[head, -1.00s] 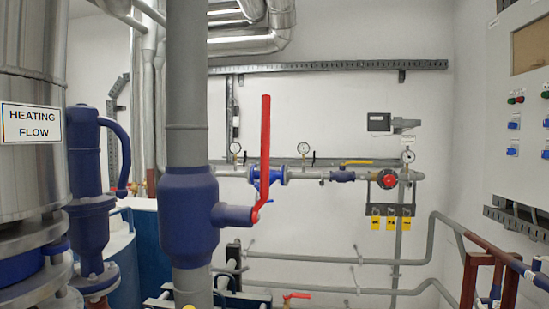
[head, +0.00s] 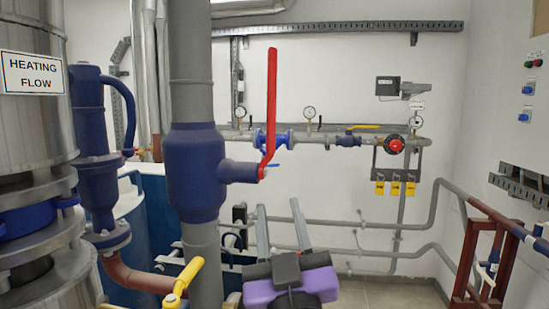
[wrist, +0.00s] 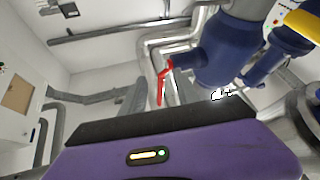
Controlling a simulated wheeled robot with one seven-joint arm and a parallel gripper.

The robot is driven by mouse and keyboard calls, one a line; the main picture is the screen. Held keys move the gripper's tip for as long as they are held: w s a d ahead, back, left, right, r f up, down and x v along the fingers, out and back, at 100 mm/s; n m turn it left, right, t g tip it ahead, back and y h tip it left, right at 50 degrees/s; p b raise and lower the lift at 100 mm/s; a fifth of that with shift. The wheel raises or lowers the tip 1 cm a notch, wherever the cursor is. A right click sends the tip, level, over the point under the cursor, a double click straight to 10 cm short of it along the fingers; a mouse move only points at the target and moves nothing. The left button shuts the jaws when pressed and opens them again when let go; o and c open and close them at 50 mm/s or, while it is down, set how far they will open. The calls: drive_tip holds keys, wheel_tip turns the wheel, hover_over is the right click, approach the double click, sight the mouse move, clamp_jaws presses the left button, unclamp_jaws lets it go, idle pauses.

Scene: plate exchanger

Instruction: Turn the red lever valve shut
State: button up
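The red lever (head: 271,105) stands upright on the stem of the dark blue valve body (head: 196,175), alongside the thick vertical grey pipe (head: 190,60). Its lower end bends in to the stem at the valve's right side. In the wrist view the red lever (wrist: 161,85) shows beyond my purple gripper housing, beside the blue valve body (wrist: 220,50). My gripper (head: 278,204) is below and to the right of the lever in the head view. Its two grey fingers point up, apart and empty, not touching the lever.
A yellow handle (head: 187,276) is at the lower left of my gripper. A blue unit (head: 92,160) and the steel heating flow column (head: 35,140) stand at the left. Thin pipes with gauges (head: 309,113) and a red handwheel (head: 395,145) run along the back wall.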

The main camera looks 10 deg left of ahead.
sight(275, 91)
drive_tip(key=w+a+r+m+g+h, duration=0.1)
drive_tip(key=r+m+h, duration=0.1)
drive_tip(key=r, duration=0.5)
drive_tip(key=w+a+r+m+g+h, duration=0.1)
drive_tip(key=w+r+m+h, duration=0.1)
drive_tip(key=r, duration=0.5)
drive_tip(key=w+a+r+m+g+h, duration=0.1)
drive_tip(key=r+m+h, duration=0.1)
drive_tip(key=r, duration=0.5)
drive_tip(key=shift+w+a+r, duration=0.2)
drive_tip(key=shift+w+r, duration=0.1)
drive_tip(key=shift+r, duration=0.05)
drive_tip(key=shift+w+d+f+g+h, duration=0.15)
drive_tip(key=shift+w+f+g+h, duration=0.05)
drive_tip(key=shift+f+g, duration=0.3)
drive_tip(key=shift+w+d+f+g+h, duration=0.1)
drive_tip(key=shift+w+f+g+h, duration=0.1)
drive_tip(key=shift+f+g, duration=0.3)
drive_tip(key=w+p, duration=0.2)
drive_tip(key=w, duration=0.4)
drive_tip(key=shift+w+d, duration=0.1)
drive_tip(key=shift+w, duration=0.6)
drive_tip(key=shift+f, duration=0.1)
clamp_jaws()
